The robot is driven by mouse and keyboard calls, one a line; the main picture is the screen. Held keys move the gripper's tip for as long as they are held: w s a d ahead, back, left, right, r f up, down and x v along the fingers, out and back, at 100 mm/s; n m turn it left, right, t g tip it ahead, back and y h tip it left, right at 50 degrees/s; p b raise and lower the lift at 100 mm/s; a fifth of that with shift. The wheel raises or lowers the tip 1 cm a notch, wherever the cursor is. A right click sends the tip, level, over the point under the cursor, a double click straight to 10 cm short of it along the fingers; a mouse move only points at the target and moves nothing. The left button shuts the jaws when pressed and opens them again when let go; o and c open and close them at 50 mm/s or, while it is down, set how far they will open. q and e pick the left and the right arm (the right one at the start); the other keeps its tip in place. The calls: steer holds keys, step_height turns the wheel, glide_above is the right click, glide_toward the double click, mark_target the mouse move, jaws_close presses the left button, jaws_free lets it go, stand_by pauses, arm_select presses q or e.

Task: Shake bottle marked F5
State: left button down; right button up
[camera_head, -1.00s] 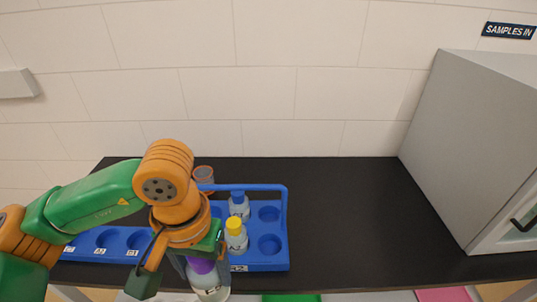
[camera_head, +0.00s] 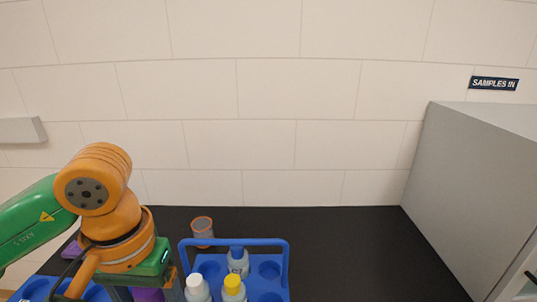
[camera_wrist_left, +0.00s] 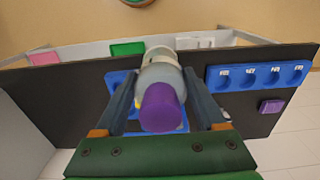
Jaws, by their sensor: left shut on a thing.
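My left gripper (camera_wrist_left: 158,112) is shut on a bottle with a purple cap (camera_wrist_left: 162,107) and a pale body. In the wrist view the cap faces the camera between the two fingers. In the head view only a bit of the purple cap (camera_head: 148,295) shows under my left arm, at the lower edge and left of the blue carrier. No F5 mark is readable on it. The blue carrier (camera_head: 289,265) holds a white-capped bottle (camera_head: 197,289), a yellow-capped bottle (camera_head: 233,287) and a blue-capped bottle (camera_head: 237,263). My right gripper is not in view.
A small orange-rimmed cup (camera_head: 202,230) stands behind the carrier. A blue rack with labelled holes (camera_wrist_left: 258,77) and a purple block (camera_wrist_left: 271,106) lie on the left. A grey cabinet (camera_head: 440,190) stands at right. The dark table (camera_head: 350,250) between is clear.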

arm_select(q)
steer(key=f, duration=0.6)
steer(key=shift+s+d, duration=0.1)
steer(key=shift+s, duration=0.25)
steer(key=r, duration=0.4)
steer(key=w+r, duration=0.1)
steer(key=r, duration=0.2)
steer(key=f, duration=0.5)
steer(key=s+f, duration=0.1)
steer(key=f, duration=0.1)
steer(key=shift+f, duration=0.15)
steer(key=shift+w, duration=0.3)
